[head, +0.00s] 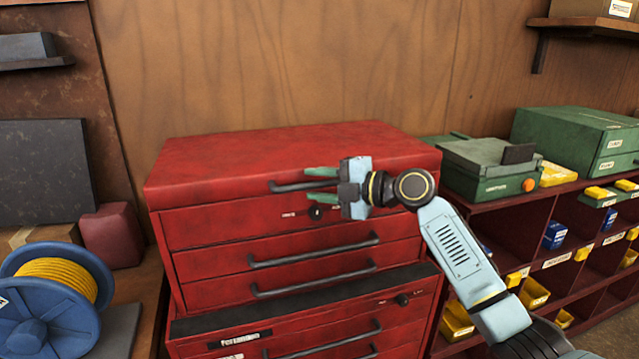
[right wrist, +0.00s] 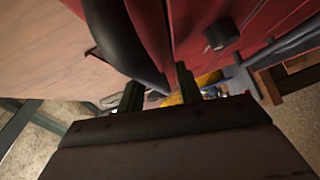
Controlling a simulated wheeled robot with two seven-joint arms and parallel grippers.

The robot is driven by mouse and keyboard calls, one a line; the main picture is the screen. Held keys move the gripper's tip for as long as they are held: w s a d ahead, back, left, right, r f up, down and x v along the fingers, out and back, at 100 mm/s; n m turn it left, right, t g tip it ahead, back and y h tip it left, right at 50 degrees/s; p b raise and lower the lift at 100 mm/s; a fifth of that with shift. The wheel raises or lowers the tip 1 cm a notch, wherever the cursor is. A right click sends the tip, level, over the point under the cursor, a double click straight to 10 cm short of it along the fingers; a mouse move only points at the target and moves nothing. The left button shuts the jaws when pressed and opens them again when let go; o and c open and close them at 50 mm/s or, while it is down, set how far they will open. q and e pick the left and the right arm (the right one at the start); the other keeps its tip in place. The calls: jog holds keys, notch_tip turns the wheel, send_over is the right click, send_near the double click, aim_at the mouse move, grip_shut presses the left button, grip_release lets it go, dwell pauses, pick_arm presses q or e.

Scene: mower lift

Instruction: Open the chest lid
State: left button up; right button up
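The red tool chest's lid (head: 270,155) is down, flat on the chest body. A dark bar handle (head: 290,186) runs along the lid's front edge; its right part is hidden by my right gripper. My right gripper (head: 318,185) is open at the right part of this handle, one green finger above the bar and one below. In the right wrist view, the dark handle (right wrist: 125,40) comes down toward the gap between the two separated fingers (right wrist: 159,90). I cannot tell if either finger touches it. My left gripper is not in view.
Drawers with bar handles (head: 315,250) and a round lock (head: 316,212) lie below the lid. Green cases (head: 490,165) stand on a red bin shelf to the right. A blue cable reel (head: 50,300) is at the left. A wooden wall (head: 270,60) rises behind the chest.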

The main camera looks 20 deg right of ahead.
grip_shut()
